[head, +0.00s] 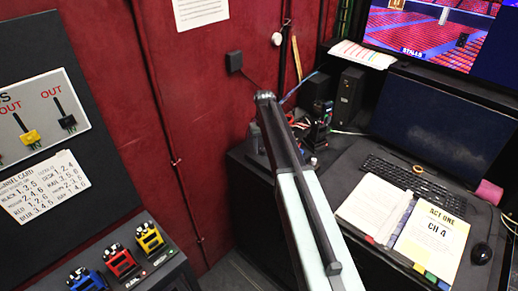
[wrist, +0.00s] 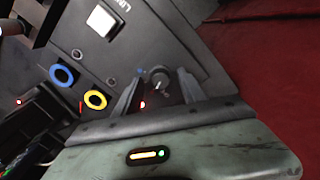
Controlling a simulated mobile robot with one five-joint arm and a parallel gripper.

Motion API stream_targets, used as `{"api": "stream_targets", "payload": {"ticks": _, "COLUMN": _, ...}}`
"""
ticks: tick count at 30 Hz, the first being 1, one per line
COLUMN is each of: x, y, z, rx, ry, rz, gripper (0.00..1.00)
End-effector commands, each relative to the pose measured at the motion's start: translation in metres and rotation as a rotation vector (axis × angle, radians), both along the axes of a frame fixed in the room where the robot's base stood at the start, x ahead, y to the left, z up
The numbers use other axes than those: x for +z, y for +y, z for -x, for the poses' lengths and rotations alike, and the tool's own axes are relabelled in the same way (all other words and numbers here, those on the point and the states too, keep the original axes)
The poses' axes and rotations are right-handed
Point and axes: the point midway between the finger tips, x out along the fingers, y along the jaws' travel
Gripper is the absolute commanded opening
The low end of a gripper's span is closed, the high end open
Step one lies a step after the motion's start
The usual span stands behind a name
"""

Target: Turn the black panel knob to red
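In the wrist view a small dark round knob (wrist: 160,83) with a pale mark sits on a dark grey panel (wrist: 208,62). A blue dot (wrist: 140,72) lies at its upper left and a red dot (wrist: 142,104) at its lower left. Where the knob points is too small to tell. My gripper (wrist: 159,77) is open, with one finger on each side of the knob; I see no clear contact. In the head view my arm reaches toward the back wall; the knob and my fingertips cannot be made out there.
The panel also has a white square button (wrist: 102,20), a blue ring (wrist: 62,75) and a yellow ring (wrist: 95,99). In the head view a desk with a keyboard (head: 411,182) and papers stands at right. A switch board (head: 45,118) hangs at left, above coloured blocks (head: 122,262).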

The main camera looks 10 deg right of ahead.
Motion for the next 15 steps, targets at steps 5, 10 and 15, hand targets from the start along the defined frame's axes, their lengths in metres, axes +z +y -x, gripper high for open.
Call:
{"api": "stream_targets", "payload": {"ticks": 5, "x": 0.002, "y": 0.000, "z": -0.001, "rx": 0.001, "ry": -0.002, "rz": 0.000, "gripper": 0.48}}
{"api": "stream_targets", "payload": {"ticks": 10, "x": 0.020, "y": 0.000, "z": -0.001, "rx": 0.001, "ry": -0.002, "rz": 0.000, "gripper": 0.48}}
{"api": "stream_targets", "payload": {"ticks": 15, "x": 0.052, "y": 0.000, "z": 0.000, "rx": 0.000, "ry": -0.001, "rz": 0.000, "gripper": 0.48}}
